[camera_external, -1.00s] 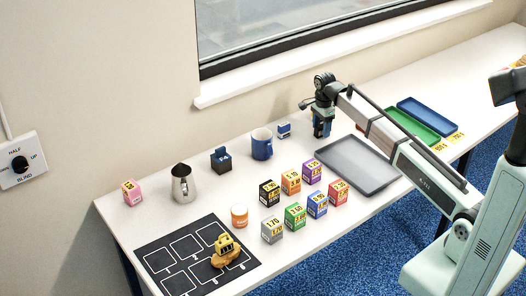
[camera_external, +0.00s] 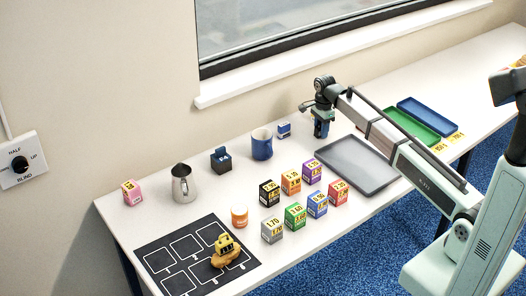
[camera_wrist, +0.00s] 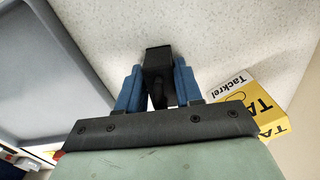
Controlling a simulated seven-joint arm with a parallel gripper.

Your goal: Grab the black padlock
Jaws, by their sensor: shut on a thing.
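The black padlock (camera_wrist: 157,58) shows in the wrist view as a dark block between the two blue fingers. My gripper (camera_wrist: 158,72) is shut on it, with one finger against each side. In the external view my gripper (camera_external: 321,130) points down over the back of the white table, left of the grey tray. The padlock is too small and hidden there to make out clearly.
The grey tray (camera_external: 356,186) lies close to the right of my gripper. A small blue and white box (camera_external: 284,130) and a blue mug (camera_external: 262,150) stand to its left. A yellow and white box (camera_wrist: 256,95) is near the fingers. Several coloured price cubes stand in front.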

